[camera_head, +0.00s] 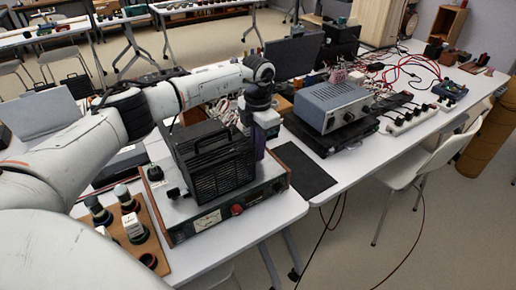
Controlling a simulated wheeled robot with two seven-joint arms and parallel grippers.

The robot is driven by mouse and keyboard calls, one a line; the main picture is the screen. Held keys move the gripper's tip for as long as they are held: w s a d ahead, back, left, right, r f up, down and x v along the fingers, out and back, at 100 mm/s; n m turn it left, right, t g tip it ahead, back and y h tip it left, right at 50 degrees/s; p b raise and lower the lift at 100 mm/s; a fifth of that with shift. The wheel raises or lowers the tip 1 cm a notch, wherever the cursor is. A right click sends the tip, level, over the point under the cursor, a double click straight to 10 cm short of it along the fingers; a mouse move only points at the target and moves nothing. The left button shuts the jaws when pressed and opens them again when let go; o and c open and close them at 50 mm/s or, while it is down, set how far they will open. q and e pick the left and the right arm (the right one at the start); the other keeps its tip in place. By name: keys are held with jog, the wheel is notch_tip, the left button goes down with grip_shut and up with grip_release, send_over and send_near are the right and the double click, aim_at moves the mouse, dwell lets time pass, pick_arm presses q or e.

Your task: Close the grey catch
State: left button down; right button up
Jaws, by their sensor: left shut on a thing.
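A black ribbed box with a handle (212,160) stands on a wood-sided instrument with a dial and a red knob (225,208) on the near table. My left arm reaches in from the left over the box. My left gripper (261,145) points down at the box's right rear edge, close beside it. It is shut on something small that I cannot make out. I cannot pick out the grey catch; the gripper or the box may hide it. My right gripper is not in view.
A wooden board with several knobs (128,232) lies left of the instrument. A dark mat (303,168) lies to the right. Behind are a blue-grey instrument (333,105), a white power strip (410,120) and tangled red cables (410,68). A white chair (430,160) stands right.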

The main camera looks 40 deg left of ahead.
pick_arm(q)
jog(key=shift+r, duration=0.1)
jog(key=c, duration=1.9)
grip_release()
jog(key=shift+o, duration=0.2)
notch_tip(320, 180, up, 10)
jog(key=b, duration=0.1)
jog(key=shift+r, duration=0.15)
